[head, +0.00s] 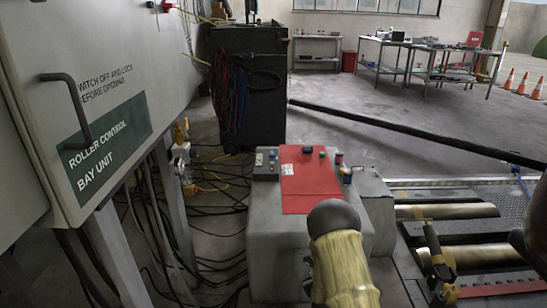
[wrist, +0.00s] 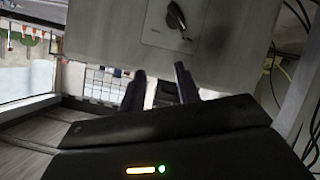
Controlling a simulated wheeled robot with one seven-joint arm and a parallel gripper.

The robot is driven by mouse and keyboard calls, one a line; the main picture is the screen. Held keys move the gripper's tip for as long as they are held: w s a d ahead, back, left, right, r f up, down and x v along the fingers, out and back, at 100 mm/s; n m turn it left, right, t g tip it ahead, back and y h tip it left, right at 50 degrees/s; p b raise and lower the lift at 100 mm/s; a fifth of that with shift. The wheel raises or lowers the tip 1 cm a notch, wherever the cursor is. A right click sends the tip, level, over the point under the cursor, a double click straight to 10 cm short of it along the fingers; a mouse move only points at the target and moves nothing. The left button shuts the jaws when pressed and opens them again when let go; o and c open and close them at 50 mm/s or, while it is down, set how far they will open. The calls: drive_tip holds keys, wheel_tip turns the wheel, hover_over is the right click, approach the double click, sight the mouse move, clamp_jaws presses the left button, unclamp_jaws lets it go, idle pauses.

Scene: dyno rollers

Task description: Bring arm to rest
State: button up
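My gripper (wrist: 159,74) shows in the wrist view with two dark fingers apart and nothing between them. The dark body of the wrist fills the lower part of that view. A pale grey box with a black rotary switch (wrist: 177,17) lies beyond the fingertips, and I see no contact with it. The wrist picture is strongly tilted. I cannot make out the gripper in the head view. A yellow ribbed shape with a dark rounded end (head: 335,222) rises at the bottom of the head view; I cannot tell whether it is mine.
The roller control cabinet (head: 90,100) stands close at left with a dark handle. A grey pedestal (head: 280,245) with a red top is ahead. Loose cables lie between them. Rollers (head: 447,211) are at right, and a long dark bar (head: 400,129) crosses above. Open floor lies beyond.

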drive_tip(key=s+r+m+g+y, duration=0.1)
drive_tip(key=s+r+g, duration=0.1)
drive_tip(key=s+r, duration=0.3)
drive_tip(key=s+r+m+g, duration=0.1)
drive_tip(key=s+r+g, duration=0.2)
drive_tip(key=r, duration=0.4)
drive_tip(key=s+r+m+g+p, duration=0.1)
drive_tip(key=s+r+g, duration=0.1)
drive_tip(key=s+r, duration=0.35)
drive_tip(key=s+r+m+g, duration=0.1)
drive_tip(key=s+r, duration=0.1)
drive_tip(key=s, duration=0.6)
drive_tip(key=s+r+g+p, duration=0.1)
drive_tip(key=s+r+g, duration=0.1)
drive_tip(key=s+r, duration=0.35)
drive_tip(key=w+p+v, duration=0.3)
drive_tip(key=p+v, duration=1.4)
drive_tip(key=p, duration=0.1)
drive_tip(key=w+d+r+p+v, duration=0.1)
drive_tip(key=w+p+v, duration=0.2)
drive_tip(key=p+v, duration=1.4)
drive_tip(key=shift+r+p, duration=0.6)
drive_tip(key=shift+p, duration=0.5)
drive_tip(key=shift+w+f, duration=0.1)
drive_tip(key=shift+w, duration=0.05)
drive_tip(key=shift+a, duration=0.1)
